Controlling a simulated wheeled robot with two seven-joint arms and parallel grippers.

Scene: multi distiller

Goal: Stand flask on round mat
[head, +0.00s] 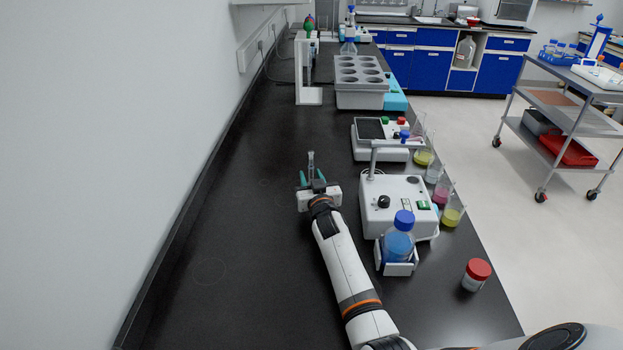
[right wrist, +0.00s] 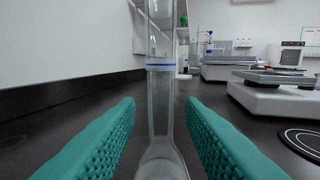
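A clear glass flask (right wrist: 160,115) with a long neck and a blue ring stands upright in the right wrist view. Its wider body is cut off at the bottom. In the head view its neck (head: 311,160) rises at my right gripper (head: 312,178). The green fingers are open on either side of the neck, with a gap on both sides. A round black mat (right wrist: 304,142) with white rings lies to the right, partly cut off. In the head view the white-and-grey stirrer device mostly hides that spot. My left gripper is not in view.
The stirrer device (head: 400,205), a blue-capped bottle (head: 398,242), a red-capped jar (head: 476,274) and several beakers line the bench's right side. A balance (head: 378,146) and grey rack (head: 362,98) stand farther back. The bench left of my arm is clear up to the wall.

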